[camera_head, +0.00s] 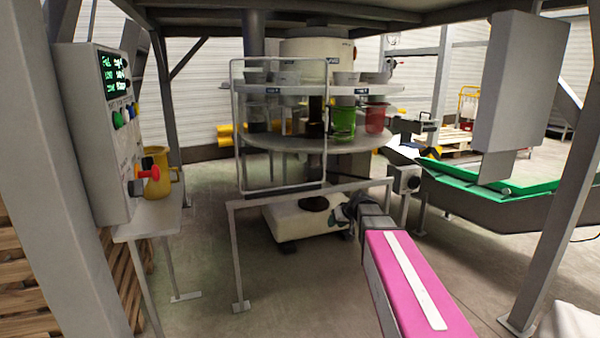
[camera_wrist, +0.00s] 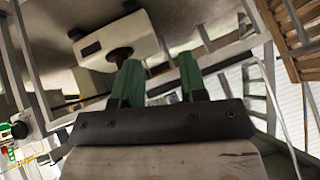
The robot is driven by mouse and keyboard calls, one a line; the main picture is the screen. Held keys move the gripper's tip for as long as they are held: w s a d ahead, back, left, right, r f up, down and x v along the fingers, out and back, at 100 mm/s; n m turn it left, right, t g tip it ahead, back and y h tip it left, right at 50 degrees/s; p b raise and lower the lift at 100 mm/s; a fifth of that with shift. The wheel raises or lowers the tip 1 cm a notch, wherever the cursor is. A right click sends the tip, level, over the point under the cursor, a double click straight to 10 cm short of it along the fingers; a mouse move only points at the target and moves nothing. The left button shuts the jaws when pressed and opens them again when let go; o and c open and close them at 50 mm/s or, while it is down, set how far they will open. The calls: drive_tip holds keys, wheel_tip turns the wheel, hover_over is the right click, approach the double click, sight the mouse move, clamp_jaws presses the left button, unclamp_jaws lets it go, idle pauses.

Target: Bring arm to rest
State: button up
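My arm (camera_head: 410,285), pink with a pale stripe, reaches forward from the lower right in the head view. Its dark end lies near the low grey rail in front of the round machine. In the wrist view my gripper (camera_wrist: 160,80) shows two green fingers standing apart, with a gap between them. I see nothing held in the gap. The fingertips in the head view are too small and dark to make out clearly.
A grey rail (camera_head: 290,193) and a wire frame stand before the round two-tier table (camera_head: 290,143) carrying coloured cups. A control box (camera_head: 95,130) and yellow jug (camera_head: 158,172) are left. A green-topped conveyor (camera_head: 470,183) and grey posts are right. Open floor lies left of my arm.

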drive_tip(key=s+d+f+m+g+h, duration=0.1)
drive_tip(key=s+d+f+g+h, duration=0.1)
drive_tip(key=s+f, duration=0.5)
drive_tip(key=s+d+f+m+g+h, duration=0.2)
drive_tip(key=s+f, duration=0.5)
drive_tip(key=s, duration=1)
drive_tip(key=shift+s+f+g+h, duration=0.2)
drive_tip(key=shift+s+g+h, duration=0.2)
drive_tip(key=shift+g+h, duration=0.45)
